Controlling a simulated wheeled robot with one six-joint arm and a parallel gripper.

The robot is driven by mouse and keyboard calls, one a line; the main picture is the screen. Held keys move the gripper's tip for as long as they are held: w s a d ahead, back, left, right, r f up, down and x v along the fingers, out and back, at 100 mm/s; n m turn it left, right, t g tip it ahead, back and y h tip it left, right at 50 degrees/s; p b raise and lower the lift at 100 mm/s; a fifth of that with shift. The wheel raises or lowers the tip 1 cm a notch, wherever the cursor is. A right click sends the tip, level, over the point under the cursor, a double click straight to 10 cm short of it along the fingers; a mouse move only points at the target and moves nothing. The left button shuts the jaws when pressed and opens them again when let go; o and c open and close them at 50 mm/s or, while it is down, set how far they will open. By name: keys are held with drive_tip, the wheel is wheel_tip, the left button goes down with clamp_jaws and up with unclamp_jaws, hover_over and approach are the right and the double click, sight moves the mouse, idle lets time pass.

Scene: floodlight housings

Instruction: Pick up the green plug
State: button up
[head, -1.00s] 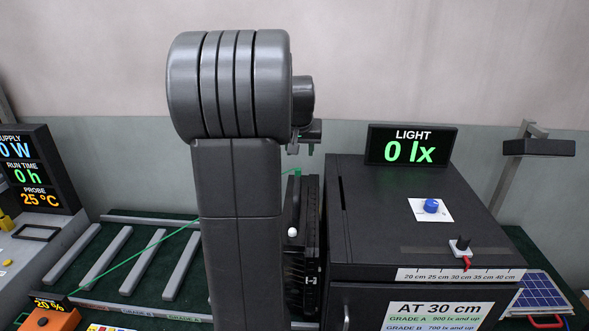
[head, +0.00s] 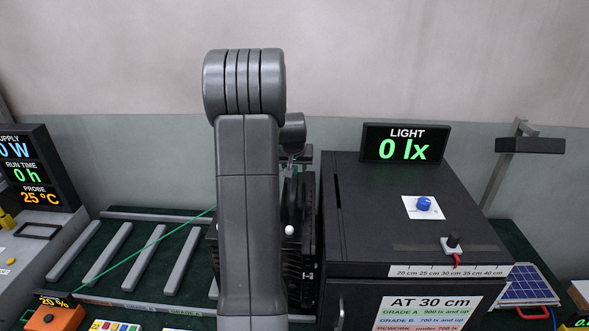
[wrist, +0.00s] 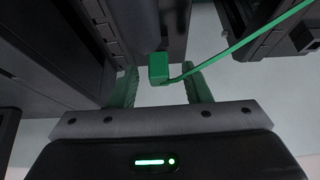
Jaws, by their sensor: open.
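The green plug (wrist: 158,68) shows in the wrist view, a small green block with a thin green cable (wrist: 245,48) leaving it to the upper right. It sits beside the end of a dark upright part. My gripper (wrist: 162,82) is open, with one finger on each side of the plug in the picture and gaps to both. I cannot tell whether the plug is fully between the fingertips in depth. In the head view my arm hides most of the gripper, and the plug is not clearly visible; the green cable (head: 150,245) runs behind the arm.
A black finned floodlight housing (head: 307,235) stands close to my arm, left of the large black light box (head: 375,205). A slatted rack (head: 110,250) lies at left. An orange device (head: 55,315) and a supply display (head: 40,175) are further left.

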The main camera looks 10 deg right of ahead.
drive_tip(key=shift+w+f, duration=0.1)
drive_tip(key=shift+f, duration=0.05)
clamp_jaws()
